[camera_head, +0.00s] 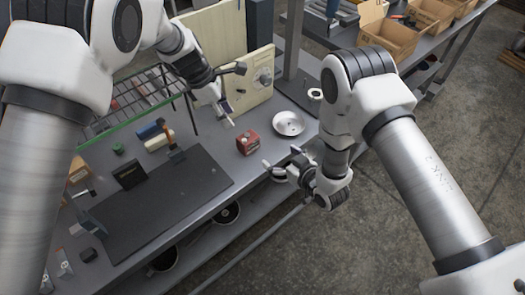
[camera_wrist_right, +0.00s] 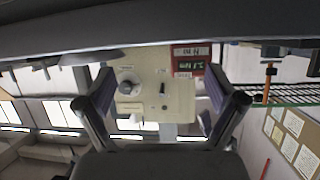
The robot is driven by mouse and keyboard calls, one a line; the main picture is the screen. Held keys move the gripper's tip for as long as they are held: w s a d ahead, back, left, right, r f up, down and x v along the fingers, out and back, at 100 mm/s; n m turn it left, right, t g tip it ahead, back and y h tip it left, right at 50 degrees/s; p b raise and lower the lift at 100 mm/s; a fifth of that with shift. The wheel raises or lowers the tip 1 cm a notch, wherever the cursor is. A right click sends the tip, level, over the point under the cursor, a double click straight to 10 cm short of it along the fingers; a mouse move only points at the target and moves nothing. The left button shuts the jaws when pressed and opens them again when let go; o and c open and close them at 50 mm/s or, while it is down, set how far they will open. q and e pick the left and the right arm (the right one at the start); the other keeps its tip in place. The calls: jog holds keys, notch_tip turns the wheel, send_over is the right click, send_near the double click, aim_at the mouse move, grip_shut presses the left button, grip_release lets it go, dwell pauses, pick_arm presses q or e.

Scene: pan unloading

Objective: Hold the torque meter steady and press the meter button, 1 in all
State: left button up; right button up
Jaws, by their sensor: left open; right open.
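The torque meter appears to be the small red box (camera_head: 248,143) on the grey bench, near the middle of the head view. In the right wrist view its red face (camera_wrist_right: 190,60) shows a dark display with green digits, upside down. I cannot make out its button. My left gripper (camera_head: 236,96) is open and empty, behind the box and above the bench, in front of the cream panel. My right gripper (camera_head: 281,158) is open and empty, in front and to the right of the box. Its fingers also frame the right wrist view (camera_wrist_right: 170,105), with the box beyond them.
A cream panel with a dial (camera_head: 263,76) stands behind the meter; a white dish (camera_head: 289,123) lies to its right. A dark mat (camera_head: 160,200) with a black block (camera_head: 129,174) lies to the left. A wire rack (camera_head: 125,100) stands behind that. Cardboard boxes (camera_head: 388,32) are at the back right.

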aim_at(253, 146)
jog(key=shift+n+y, duration=0.8)
jog(key=shift+y, duration=0.1)
jog(key=a, duration=0.1)
jog(key=a+r, duration=0.1)
jog(key=a, duration=0.2)
jog(key=shift+w+a+r, duration=0.25)
jog(key=shift+w+r, duration=0.1)
jog(key=shift+r, duration=0.05)
jog(key=shift+a, duration=0.35)
jog(key=x, duration=0.7)
jog(key=shift+w+f, duration=0.2)
pick_arm(q)
jog(key=shift+s+d+r, duration=0.1)
jog(key=shift+s+d, duration=0.05)
jog(key=shift+s, duration=0.05)
pick_arm(e)
jog(key=c, duration=1.5)
pick_arm(q)
grip_shut()
pick_arm(e)
jog(key=shift+o, duration=0.2)
